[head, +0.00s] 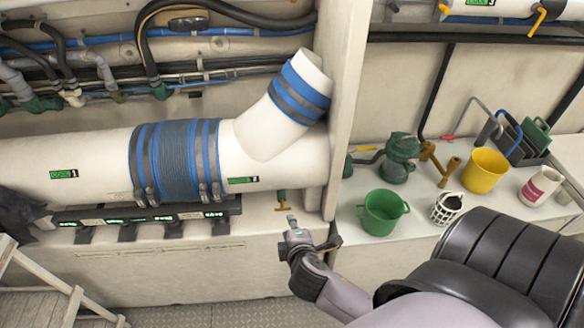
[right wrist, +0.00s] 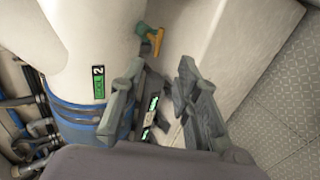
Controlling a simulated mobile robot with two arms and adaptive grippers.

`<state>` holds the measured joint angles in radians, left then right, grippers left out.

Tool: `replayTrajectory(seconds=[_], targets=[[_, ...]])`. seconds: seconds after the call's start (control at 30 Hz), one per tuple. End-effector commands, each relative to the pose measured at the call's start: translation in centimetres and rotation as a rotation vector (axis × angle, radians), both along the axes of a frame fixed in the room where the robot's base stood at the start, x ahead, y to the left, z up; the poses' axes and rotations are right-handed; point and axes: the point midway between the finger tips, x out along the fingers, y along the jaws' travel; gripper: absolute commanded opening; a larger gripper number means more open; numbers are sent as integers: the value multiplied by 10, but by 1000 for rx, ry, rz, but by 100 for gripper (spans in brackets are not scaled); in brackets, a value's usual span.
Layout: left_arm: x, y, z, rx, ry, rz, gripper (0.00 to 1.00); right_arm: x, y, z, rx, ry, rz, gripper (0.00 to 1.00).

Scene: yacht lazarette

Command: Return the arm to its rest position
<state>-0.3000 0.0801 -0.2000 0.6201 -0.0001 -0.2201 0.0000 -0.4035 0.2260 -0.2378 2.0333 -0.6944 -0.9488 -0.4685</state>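My right arm (head: 345,297) reaches in from the lower right of the head view. Its right gripper (head: 296,236) is in front of the pale wall, just below a small valve with a yellow handle (head: 282,200). In the right wrist view the two fingers of the right gripper (right wrist: 161,66) stand apart with nothing between them. The yellow-handled valve (right wrist: 155,38) shows beyond the fingertips, apart from them. My left gripper is not in view.
A white pipe (head: 285,160) with blue bands runs above the gripper. On the right a counter (head: 345,235) holds a green bucket (head: 383,212), a yellow bucket (head: 485,170) and a white basket (head: 446,208). A wooden frame (head: 45,275) stands at lower left. The floor (head: 200,316) below looks clear.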

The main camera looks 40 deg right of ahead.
Motion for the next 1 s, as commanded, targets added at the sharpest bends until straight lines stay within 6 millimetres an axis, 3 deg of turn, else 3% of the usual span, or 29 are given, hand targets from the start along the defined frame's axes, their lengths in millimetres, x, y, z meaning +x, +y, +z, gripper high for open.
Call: replayTrajectory(seconds=[0.4, 0.47, 0.53, 0.67, 0.77, 0.87, 1.0], targets=[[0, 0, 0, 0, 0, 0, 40, 0, 0, -1, 0, 1, 0, 30], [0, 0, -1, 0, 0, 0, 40, 0, 0, -6, 5, 6, 1, 30], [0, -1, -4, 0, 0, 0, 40, -2, 2, -23, 24, 26, 0, 30], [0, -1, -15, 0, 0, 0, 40, -15, 8, -92, 105, 104, -9, 30], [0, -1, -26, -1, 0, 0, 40, -36, 15, -165, 207, 186, -39, 30], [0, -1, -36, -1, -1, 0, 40, -67, 23, -236, 318, 267, -89, 30], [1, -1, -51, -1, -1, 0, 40, -125, 32, -326, 476, 374, -201, 30]])
